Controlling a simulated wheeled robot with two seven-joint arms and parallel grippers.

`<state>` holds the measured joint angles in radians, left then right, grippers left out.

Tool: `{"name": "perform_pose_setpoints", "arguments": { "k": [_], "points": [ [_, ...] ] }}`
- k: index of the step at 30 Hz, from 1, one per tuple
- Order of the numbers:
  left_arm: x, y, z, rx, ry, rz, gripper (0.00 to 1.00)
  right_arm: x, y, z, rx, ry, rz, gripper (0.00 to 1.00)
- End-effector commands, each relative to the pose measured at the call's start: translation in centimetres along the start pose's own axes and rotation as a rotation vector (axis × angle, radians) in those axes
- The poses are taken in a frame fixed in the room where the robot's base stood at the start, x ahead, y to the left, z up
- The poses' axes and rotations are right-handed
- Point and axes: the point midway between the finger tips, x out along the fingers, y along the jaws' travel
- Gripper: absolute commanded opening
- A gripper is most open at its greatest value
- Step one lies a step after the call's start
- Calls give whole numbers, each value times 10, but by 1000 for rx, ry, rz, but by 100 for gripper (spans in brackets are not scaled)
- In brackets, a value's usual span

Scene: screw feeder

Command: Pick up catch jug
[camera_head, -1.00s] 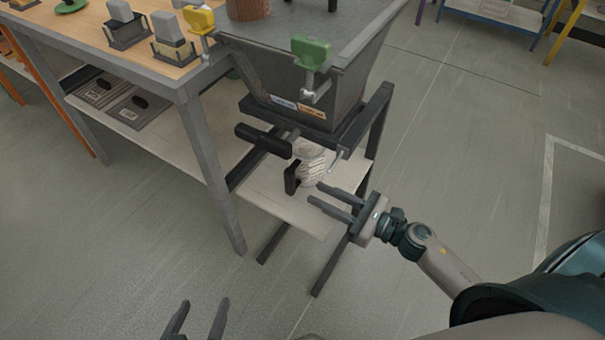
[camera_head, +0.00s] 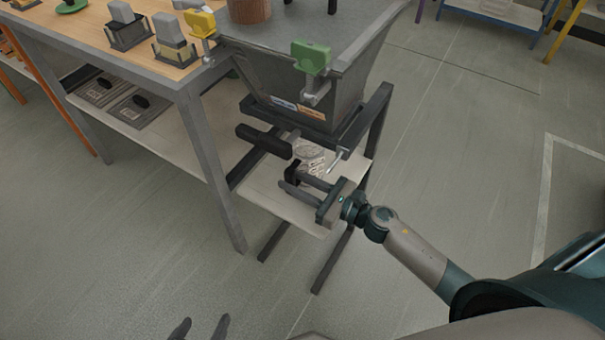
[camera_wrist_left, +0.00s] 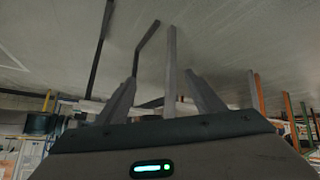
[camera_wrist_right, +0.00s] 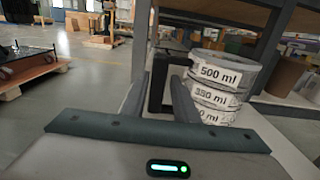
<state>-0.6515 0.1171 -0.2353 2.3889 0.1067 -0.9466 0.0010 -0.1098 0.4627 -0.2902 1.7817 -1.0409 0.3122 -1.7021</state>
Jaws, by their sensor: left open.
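The catch jug (camera_head: 310,156) is a pale clear vessel with a black handle (camera_head: 291,172), upright on the lower shelf under the hopper's outlet. In the right wrist view the jug (camera_wrist_right: 222,72) shows volume labels such as 500 ml, and its black handle (camera_wrist_right: 157,82) stands between the fingertips. My right gripper (camera_head: 291,180) is open with its fingers reaching around the handle; I cannot tell whether they touch it. In the head view the fingers partly hide the jug's lower part. My left gripper (camera_head: 202,327) is open and empty at the bottom edge, far from the jug.
A black bar (camera_head: 263,140) and the stand's dark leg (camera_head: 378,125) are close by. Floor to the right is free.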

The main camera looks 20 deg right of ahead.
Motion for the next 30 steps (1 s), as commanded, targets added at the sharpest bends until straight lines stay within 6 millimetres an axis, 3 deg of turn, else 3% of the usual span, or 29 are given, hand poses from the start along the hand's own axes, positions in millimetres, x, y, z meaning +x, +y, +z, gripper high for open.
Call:
{"name": "perform_pose_setpoints", "arguments": {
  "k": [15, 30],
  "points": [
    [-4, -10, 10, 2, -71, -27, 62, 50, 3, 4, 0, -1, 0, 27],
    [-3, -9, 10, 2, -72, -23, 62, 51, 3, 3, 0, 0, 0, 25]
  ]
}}
